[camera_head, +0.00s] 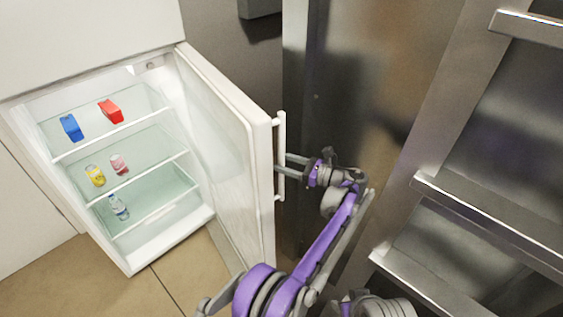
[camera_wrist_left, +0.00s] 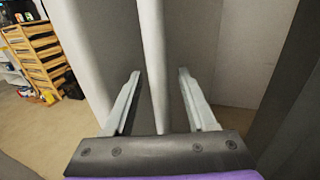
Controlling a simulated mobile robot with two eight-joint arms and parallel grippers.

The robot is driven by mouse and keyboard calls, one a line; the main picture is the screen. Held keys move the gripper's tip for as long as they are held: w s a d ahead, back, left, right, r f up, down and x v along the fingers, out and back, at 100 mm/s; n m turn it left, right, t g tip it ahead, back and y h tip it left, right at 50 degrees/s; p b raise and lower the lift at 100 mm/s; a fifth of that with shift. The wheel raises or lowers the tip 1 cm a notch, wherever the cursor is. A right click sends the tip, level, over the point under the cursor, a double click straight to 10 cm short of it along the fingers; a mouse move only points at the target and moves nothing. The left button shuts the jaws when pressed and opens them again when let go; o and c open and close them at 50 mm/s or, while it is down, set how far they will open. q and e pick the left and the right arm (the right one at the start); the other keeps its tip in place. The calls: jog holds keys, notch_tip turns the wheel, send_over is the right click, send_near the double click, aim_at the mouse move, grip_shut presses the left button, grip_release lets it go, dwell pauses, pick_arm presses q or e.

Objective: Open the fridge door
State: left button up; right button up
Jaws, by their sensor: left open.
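The white fridge door (camera_head: 217,112) stands wide open, swung out to the right of the fridge body (camera_head: 90,45). Its white vertical bar handle (camera_head: 281,135) is on the outer face near the free edge. My left gripper (camera_head: 282,164) is at the middle of the handle, with its fingers pointing left toward the door. In the left wrist view, the handle (camera_wrist_left: 153,45) runs between the two open fingers (camera_wrist_left: 159,75), with gaps visible on both sides. My right gripper is out of view.
Glass shelves inside the fridge hold a blue carton (camera_head: 71,127), a red carton (camera_head: 111,111), a yellow can (camera_head: 95,175), a pink can (camera_head: 119,164) and a bottle (camera_head: 118,207). Steel cabinets with bar handles (camera_head: 490,225) stand close on the right. Tiled floor (camera_head: 185,280) shows below.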

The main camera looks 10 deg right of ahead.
aim_at(282, 135)
pick_arm(q)
notch_tip(282, 135, up, 10)
jog(key=shift+r, duration=0.1)
dwell(0.5)
